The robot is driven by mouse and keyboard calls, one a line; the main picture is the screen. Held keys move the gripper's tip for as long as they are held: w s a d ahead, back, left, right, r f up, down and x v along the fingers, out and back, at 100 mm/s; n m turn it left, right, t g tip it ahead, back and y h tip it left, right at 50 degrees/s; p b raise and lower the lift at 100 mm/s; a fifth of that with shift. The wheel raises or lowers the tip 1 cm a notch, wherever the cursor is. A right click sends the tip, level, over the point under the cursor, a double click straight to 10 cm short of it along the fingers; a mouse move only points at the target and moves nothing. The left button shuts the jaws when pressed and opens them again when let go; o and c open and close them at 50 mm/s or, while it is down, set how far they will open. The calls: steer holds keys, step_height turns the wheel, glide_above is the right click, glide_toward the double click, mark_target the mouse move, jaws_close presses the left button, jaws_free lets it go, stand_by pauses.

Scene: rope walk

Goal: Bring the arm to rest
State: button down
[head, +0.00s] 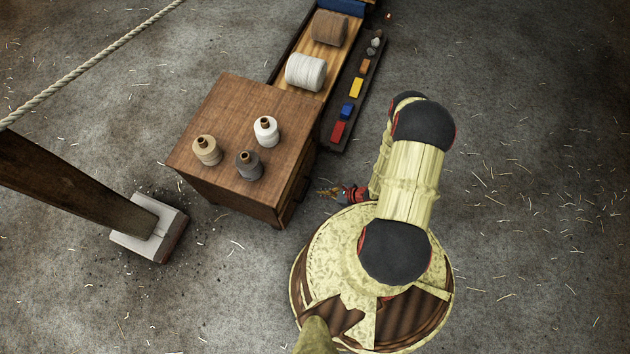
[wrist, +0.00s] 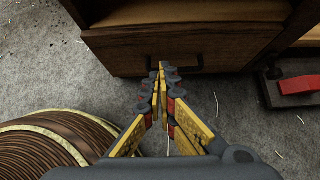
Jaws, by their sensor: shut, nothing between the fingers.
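My gripper (wrist: 162,75) is shut and empty in the wrist view, its yellow and grey fingers meeting at the tips. It points toward the dark wooden drawer front of the cabinet, just below a dark handle (wrist: 184,70); I cannot tell whether the tips touch it. In the head view my gripper (head: 325,192) is small, beside the lower right side of the cabinet (head: 214,118). My arm (head: 411,182) is folded above my round base.
A long bench (head: 318,58) holds larger rolls. A narrow tray (head: 332,145) holds coloured blocks. A post (head: 70,187) stands in a stone foot (head: 150,228). The floor at right is clear but for straw.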

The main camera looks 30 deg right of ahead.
steer(key=shift+v, duration=1)
steer(key=shift+a, duration=0.1)
